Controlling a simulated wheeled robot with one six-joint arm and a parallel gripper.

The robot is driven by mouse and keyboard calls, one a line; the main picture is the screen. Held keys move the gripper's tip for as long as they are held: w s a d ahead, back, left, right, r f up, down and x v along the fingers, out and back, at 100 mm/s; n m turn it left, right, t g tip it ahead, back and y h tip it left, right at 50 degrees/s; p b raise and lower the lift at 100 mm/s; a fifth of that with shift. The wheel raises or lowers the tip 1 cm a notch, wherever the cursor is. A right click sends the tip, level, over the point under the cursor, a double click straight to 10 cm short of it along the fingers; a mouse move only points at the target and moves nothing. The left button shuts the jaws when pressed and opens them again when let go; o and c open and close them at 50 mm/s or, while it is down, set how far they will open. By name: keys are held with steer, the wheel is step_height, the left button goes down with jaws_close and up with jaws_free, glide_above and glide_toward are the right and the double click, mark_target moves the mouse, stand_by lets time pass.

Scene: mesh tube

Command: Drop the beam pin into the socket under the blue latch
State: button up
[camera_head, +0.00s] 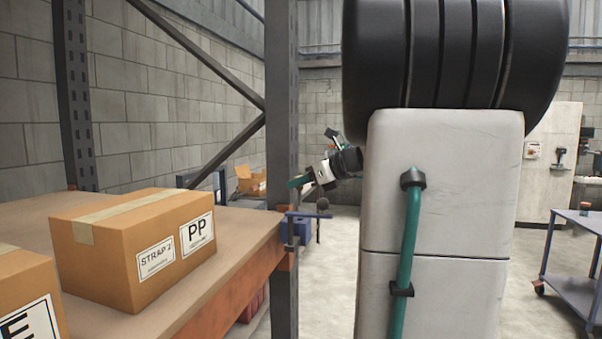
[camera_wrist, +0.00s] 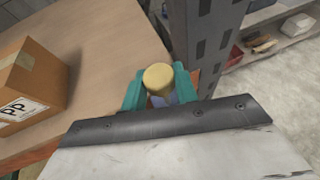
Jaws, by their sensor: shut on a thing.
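The blue latch (camera_head: 297,229) is at the corner of the shelf, against the grey upright. A small bar with a dark ball shows beside it. My gripper (camera_head: 299,181) is above the latch in the head view, with teal fingers pointing left. In the wrist view, my gripper (camera_wrist: 160,88) has its teal fingers on either side of a pale yellow round-topped pin (camera_wrist: 158,76), the beam pin, and is shut on it. A bluish patch shows just below the pin's head. The pin's lower end and the socket are hidden.
The grey upright (camera_head: 282,130) stands close to my gripper. A cardboard box (camera_head: 135,250) sits on the wooden shelf (camera_head: 240,226), with another box (camera_head: 25,300) at the left edge. A cart (camera_head: 572,262) stands at the right. Open floor lies behind my arm.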

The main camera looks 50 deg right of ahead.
mark_target(300, 195)
steer(key=shift+f, duration=1.15)
steer(key=shift+f, duration=0.4)
stand_by(0.9)
steer(key=shift+s+f, duration=0.2)
steer(key=shift+f, duration=0.15)
stand_by(2.9)
steer(key=shift+w, duration=0.3)
stand_by(1.6)
